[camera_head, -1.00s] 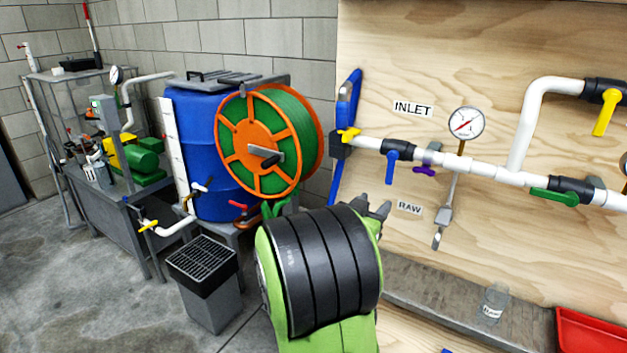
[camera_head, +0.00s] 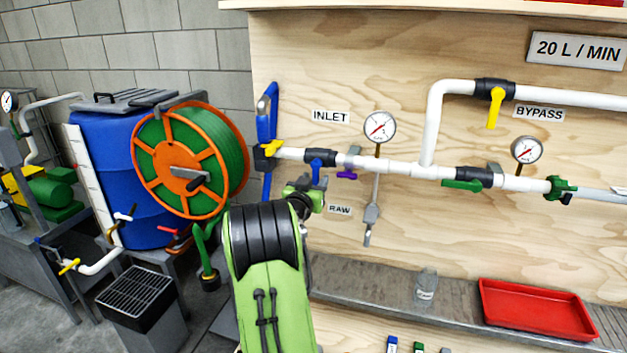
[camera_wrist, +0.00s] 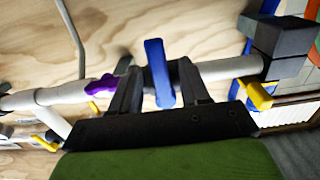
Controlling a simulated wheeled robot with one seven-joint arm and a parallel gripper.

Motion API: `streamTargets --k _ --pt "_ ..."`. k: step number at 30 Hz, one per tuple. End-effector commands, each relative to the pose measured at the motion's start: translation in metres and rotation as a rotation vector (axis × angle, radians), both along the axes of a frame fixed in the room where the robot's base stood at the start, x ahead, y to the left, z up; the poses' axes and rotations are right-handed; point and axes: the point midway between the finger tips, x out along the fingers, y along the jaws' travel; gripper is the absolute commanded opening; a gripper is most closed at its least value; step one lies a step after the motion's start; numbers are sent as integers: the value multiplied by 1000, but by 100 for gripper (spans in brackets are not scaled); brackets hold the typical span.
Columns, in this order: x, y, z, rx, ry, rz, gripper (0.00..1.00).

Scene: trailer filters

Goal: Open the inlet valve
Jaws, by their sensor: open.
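The inlet valve is a black body (camera_head: 320,157) on the white pipe beside the INLET label (camera_head: 330,117), with a blue lever handle (camera_head: 316,171) hanging down from it. My gripper (camera_head: 306,194) is at the pipe, just below and around that handle, and partly hides its lower end. In the wrist view the blue handle (camera_wrist: 157,62) stands between the two dark fingers of my gripper (camera_wrist: 158,88). The fingers are open, one on each side of the handle. I cannot tell whether either finger touches it.
A purple tap (camera_head: 347,175) sits close to the right of the handle, and a yellow handle (camera_head: 272,148) to its left. A pressure gauge (camera_head: 379,127) is above the pipe. The hose reel (camera_head: 185,160) stands left of my arm. A red tray (camera_head: 535,308) lies on the shelf below.

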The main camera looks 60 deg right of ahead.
Motion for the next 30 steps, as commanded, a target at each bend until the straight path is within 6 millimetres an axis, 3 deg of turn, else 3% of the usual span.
streamTargets --k 7,16,30 --pt "1 -1 0 0 0 1 46" --pt "1 -1 0 0 0 1 0" --pt "0 -1 0 -4 24 0 0"
